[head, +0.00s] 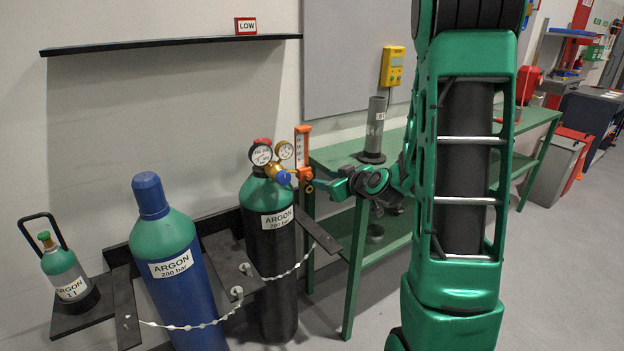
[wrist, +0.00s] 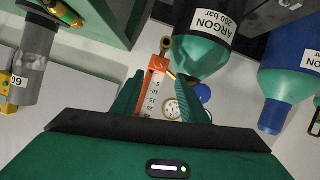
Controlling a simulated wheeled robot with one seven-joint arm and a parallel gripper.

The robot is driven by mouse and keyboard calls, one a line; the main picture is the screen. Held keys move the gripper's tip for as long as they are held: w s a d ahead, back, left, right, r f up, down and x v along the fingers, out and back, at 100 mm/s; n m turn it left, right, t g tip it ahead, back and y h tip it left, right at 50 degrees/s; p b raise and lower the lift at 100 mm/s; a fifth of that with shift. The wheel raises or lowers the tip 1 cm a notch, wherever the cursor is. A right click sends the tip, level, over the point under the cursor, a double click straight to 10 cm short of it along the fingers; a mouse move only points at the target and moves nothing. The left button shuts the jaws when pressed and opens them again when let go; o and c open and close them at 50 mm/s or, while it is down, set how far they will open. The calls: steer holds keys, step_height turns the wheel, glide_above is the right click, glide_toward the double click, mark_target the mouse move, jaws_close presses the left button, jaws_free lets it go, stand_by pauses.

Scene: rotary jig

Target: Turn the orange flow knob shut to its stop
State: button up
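The orange flowmeter (head: 303,147) stands upright beside the brass regulator (head: 275,172) on the black ARGON cylinder (head: 275,240). The small orange flow knob (head: 308,187) appears at its lower end. In the upside-down wrist view, the orange lower block (wrist: 157,63) and white scale (wrist: 153,100) show, with a ring-shaped orange part (wrist: 166,43) beyond the block. My gripper (head: 325,187) is just right of the flowmeter's lower end. In the wrist view my gripper (wrist: 160,76) is open, its green fingers on either side of the flowmeter in the picture. I see no clear contact.
A blue regulator knob (head: 284,177) and gauges (head: 261,155) are close to the flowmeter. A green bench (head: 360,228) with a grey tube (head: 376,125) is behind my gripper.

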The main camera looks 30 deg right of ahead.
mark_target(310, 176)
steer(key=x, duration=1)
steer(key=shift+w+f, duration=0.15)
steer(key=shift+w, duration=0.1)
jaws_close()
steer(key=shift+d, duration=0.15)
